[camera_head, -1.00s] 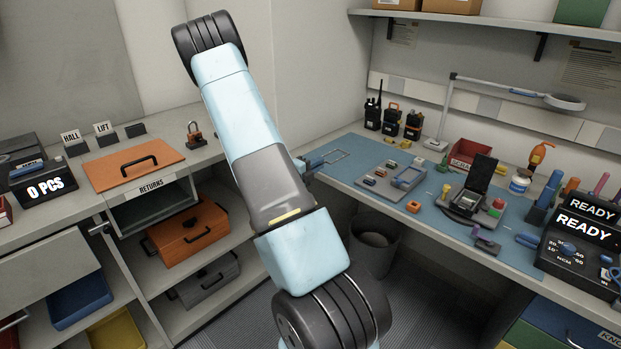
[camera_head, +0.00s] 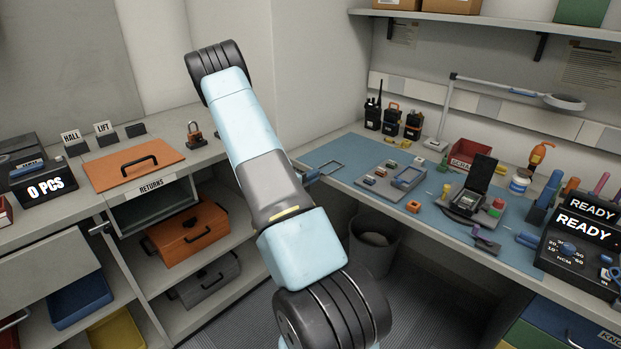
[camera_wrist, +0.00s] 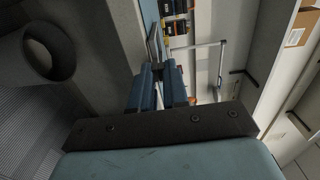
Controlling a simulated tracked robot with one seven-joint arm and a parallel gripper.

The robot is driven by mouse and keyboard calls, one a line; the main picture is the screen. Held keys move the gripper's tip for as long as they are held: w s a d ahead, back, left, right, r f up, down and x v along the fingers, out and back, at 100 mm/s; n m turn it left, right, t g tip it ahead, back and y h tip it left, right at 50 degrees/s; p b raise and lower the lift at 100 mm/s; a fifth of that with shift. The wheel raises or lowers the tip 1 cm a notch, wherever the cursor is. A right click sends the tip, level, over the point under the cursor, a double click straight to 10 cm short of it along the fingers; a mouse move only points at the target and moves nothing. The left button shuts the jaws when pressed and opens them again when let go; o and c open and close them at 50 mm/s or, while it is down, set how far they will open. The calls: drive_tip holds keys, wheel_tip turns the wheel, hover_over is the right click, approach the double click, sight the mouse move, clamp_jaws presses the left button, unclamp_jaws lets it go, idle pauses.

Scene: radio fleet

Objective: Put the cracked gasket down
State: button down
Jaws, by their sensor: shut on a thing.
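The gasket (camera_head: 331,166) shows in the head view as a thin, dark rectangular frame at the left end of the blue mat (camera_head: 340,150). My gripper (camera_head: 313,175) is shut on its near end, partly hidden behind my arm. In the wrist view my two blue fingers (camera_wrist: 159,88) close on the thin frame (camera_wrist: 153,42), which stretches away beyond the fingertips. The frame lies over the mat; I cannot tell whether it touches it. No crack can be made out at this size.
Right of the gasket, a grey tray (camera_head: 393,178) with small parts sits on the mat. Radios (camera_head: 392,122) stand behind. An orange part (camera_head: 413,206) lies near the front edge. A bin (camera_head: 374,241) stands below. The mat around the gasket is clear.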

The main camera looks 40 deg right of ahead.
drive_tip(key=c, duration=1.1)
unclamp_jaws()
drive_tip(key=a, duration=1.2)
drive_tip(key=s+a+r+m+g+y, duration=0.2)
drive_tip(key=s+a+r+m+y, duration=0.3)
drive_tip(key=r+m, duration=0.5)
drive_tip(key=s+a+r+m+g+y, duration=0.35)
drive_tip(key=s+r+m, duration=0.35)
drive_tip(key=r+m, duration=0.25)
drive_tip(key=s+a+r+m+t+y, duration=0.3)
drive_tip(key=s+a+r+m, duration=0.1)
drive_tip(key=a+r+m, duration=0.1)
drive_tip(key=s+a+r+m+t+y, duration=0.3)
drive_tip(key=s+a+r+m, duration=0.2)
drive_tip(key=a, duration=0.3)
drive_tip(key=s+a+r+m+t+y, duration=0.3)
drive_tip(key=s+a+r+m+t, duration=0.1)
drive_tip(key=a+m, duration=0.3)
drive_tip(key=shift+s+a+r, duration=0.15)
drive_tip(key=shift+s+r, duration=0.25)
drive_tip(key=shift+r, duration=0.05)
drive_tip(key=shift+c, duration=0.6)
